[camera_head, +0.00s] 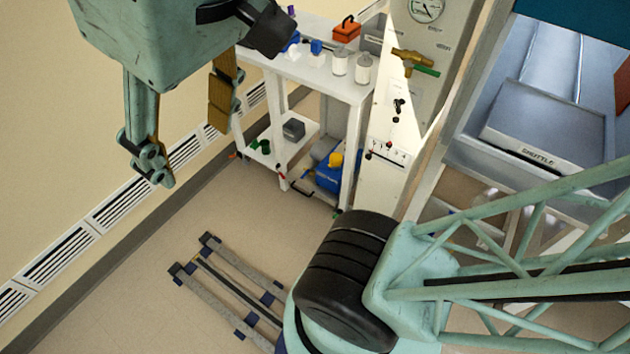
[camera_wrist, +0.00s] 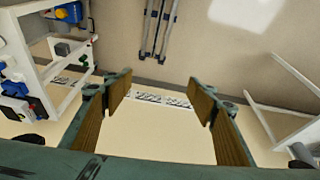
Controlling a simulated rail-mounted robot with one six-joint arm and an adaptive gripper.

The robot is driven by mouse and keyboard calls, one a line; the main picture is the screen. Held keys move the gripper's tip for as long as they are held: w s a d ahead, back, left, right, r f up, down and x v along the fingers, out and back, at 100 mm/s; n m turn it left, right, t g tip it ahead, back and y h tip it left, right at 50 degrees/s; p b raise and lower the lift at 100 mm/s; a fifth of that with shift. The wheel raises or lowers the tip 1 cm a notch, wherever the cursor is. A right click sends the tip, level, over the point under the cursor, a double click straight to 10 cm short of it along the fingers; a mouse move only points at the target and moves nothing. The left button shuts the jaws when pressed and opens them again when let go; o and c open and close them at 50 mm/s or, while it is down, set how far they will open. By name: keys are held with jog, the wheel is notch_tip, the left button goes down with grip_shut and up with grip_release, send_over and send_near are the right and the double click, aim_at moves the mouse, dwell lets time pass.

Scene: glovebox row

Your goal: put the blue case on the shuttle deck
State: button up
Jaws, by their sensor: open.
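Several small blue items lie on the white bench's top; one small blue block (camera_head: 316,47) may be the blue case, but it is too small to be sure. A blue item (camera_wrist: 14,88) also shows on the bench in the wrist view. The shuttle deck (camera_head: 545,120) is a grey flat slab marked "SHUTTLE" inside the enclosure at the right, and its top looks bare. My gripper (camera_head: 190,152) is open and empty at the upper left, well apart from the bench. In the wrist view its padded fingers (camera_wrist: 160,90) are wide apart, with only wall and floor between them.
The white bench (camera_head: 352,93) also carries a red-orange toolbox (camera_head: 346,29) and white canisters (camera_head: 340,63). A blue and yellow machine (camera_head: 333,172) sits below. A panel with a gauge (camera_head: 426,9) stands between bench and enclosure. Floor rails (camera_head: 225,290) run at lower left.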

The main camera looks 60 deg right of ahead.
jog(key=shift+s+d+f, duration=0.15)
jog(key=shift+f, duration=0.05)
jog(key=w+d+f+n+g+h+b, duration=0.1)
jog(key=w+d+f+n+g+h, duration=0.25)
jog(key=w+d, duration=0.9)
jog(key=w+d+f+n+g+h+b, duration=0.15)
jog(key=w+d+h, duration=0.45)
jog(key=d, duration=1.1)
jog(key=w+d+f+n+g+h+b, duration=0.1)
jog(key=w+d+f+n+g+h, duration=0.15)
jog(key=w+d, duration=1.1)
jog(key=w+d+f+n+h, duration=0.2)
jog(key=w+d+f, duration=0.3)
jog(key=d+f, duration=0.4)
jog(key=w+d+f+n+t+h+b, duration=0.1)
jog(key=w+d+f+n, duration=0.3)
jog(key=d+f, duration=0.4)
jog(key=w+d+f+n+t+h+b, duration=0.1)
jog(key=w+d+f+n+h, duration=0.2)
jog(key=w+d+f, duration=0.4)
jog(key=shift+w+d+f+n, duration=0.1)
jog(key=shift+d+f, duration=0.35)
jog(key=shift+f, duration=0.2)
jog(key=shift+s+d+f+n, duration=0.1)
jog(key=shift+d+f, duration=0.35)
jog(key=shift+f, duration=0.2)
jog(key=shift+w+d+f+n, duration=0.1)
jog(key=shift+d+f, duration=0.35)
jog(key=shift+f, duration=0.2)
jog(key=shift+d, duration=0.1)
